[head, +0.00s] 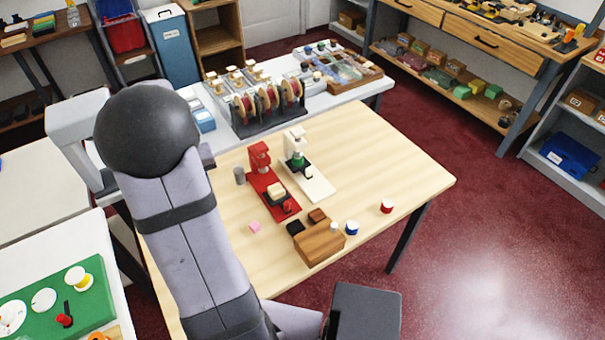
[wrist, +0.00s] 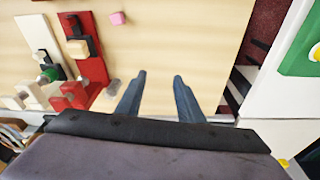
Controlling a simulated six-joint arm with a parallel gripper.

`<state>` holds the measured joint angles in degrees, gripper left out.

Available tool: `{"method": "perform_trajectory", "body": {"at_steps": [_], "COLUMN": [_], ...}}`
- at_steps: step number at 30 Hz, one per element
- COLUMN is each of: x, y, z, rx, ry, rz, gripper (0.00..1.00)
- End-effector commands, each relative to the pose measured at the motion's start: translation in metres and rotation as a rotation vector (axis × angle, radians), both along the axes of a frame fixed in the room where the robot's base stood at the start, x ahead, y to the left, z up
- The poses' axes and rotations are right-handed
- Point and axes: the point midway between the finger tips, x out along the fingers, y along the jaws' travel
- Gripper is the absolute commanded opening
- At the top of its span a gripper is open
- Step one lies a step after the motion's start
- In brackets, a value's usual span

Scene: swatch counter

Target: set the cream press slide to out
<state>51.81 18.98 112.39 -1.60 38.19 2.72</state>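The cream press (head: 318,184) stands on the wooden table, with its long pale base reaching toward the front right. Its dark slide (head: 301,168) sits close in under the press head, by a green part (head: 298,158). In the wrist view the cream press (wrist: 33,34) is at the far left, beyond the red press, its dark and green parts near the head end. My gripper (wrist: 159,75) is open and empty, above the table's edge, to the right of both presses in that view. In the head view my gripper's fingers are hidden behind my arm.
The red press (head: 282,212) stands beside the cream one, with a block out along its base. A grey cup (head: 240,176), pink cube (head: 255,227), wooden box (head: 320,245), blue-and-white pot (head: 352,228) and red pot (head: 387,206) are nearby. The table's right part is clear.

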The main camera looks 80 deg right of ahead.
Motion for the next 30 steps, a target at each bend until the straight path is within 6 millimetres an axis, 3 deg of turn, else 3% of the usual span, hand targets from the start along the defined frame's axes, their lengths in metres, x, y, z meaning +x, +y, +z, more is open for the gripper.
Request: {"method": "perform_trajectory", "body": {"at_steps": [1,6,12,15,19,30], "x": [-0.022,-0.1,-0.182,-0.21,-0.232,-0.236], "y": [-0.035,-0.127,-0.189,-0.207,-0.219,-0.225], "z": [-0.015,-0.039,-0.055,-0.06,-0.063,-0.071], "rx": [-0.01,-0.055,-0.127,-0.164,-0.193,-0.198], "ry": [-0.007,-0.027,-0.055,-0.068,-0.077,-0.078], "rz": [-0.09,-0.336,-0.527,-0.586,-0.63,-0.636], "gripper": [0.34,0.34,0.34,0.34,0.34,0.34]}}
